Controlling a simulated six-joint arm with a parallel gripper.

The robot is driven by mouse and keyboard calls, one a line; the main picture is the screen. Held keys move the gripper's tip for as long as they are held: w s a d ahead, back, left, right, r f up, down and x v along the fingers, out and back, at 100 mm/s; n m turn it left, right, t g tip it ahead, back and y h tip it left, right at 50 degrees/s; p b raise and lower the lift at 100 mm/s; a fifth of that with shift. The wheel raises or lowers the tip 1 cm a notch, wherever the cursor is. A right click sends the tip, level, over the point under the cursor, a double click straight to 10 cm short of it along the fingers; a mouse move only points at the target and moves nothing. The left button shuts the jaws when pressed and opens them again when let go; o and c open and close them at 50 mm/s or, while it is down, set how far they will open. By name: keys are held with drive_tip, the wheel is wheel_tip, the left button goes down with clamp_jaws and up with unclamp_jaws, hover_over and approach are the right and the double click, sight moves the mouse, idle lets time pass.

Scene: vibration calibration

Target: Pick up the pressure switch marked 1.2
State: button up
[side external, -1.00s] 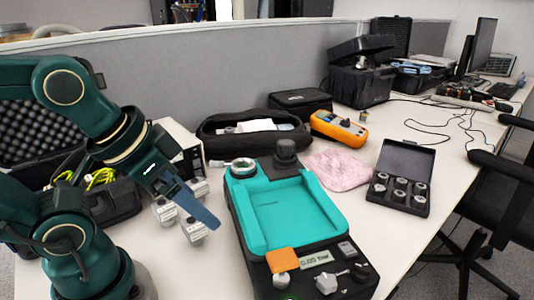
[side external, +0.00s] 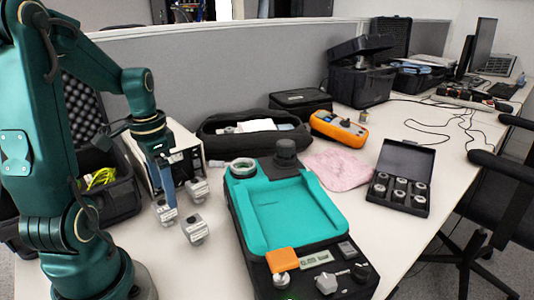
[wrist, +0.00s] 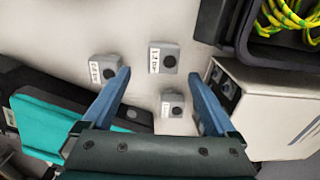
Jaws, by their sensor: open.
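Three small grey pressure switches with dark round ports and white labels stand on the table. In the wrist view one is at left (wrist: 104,68), one at top middle (wrist: 163,58) and one lower (wrist: 172,104). Their labels are too small to read surely, so I cannot tell which is marked 1.2. The side view shows them at front (side external: 195,230), back (side external: 197,190) and left (side external: 165,210). My gripper (wrist: 159,77) is open and empty, pointing down over the group. Its blue fingers partly cover the left switch in the side view.
A teal-topped calibrator (side external: 285,215) stands right of the switches. A white instrument box (side external: 178,165) is close behind them, and an open black case with yellow-green cable (side external: 95,180) is at left. A black box of fittings (side external: 400,195) stands farther right.

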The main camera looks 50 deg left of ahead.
sight(163, 205)
drive_tip(key=shift+s+a+f+n, duration=0.3)
drive_tip(key=shift+s+f, duration=0.1)
drive_tip(key=shift+f, duration=2.4)
clamp_jaws()
wheel_tip(163, 205, up, 14)
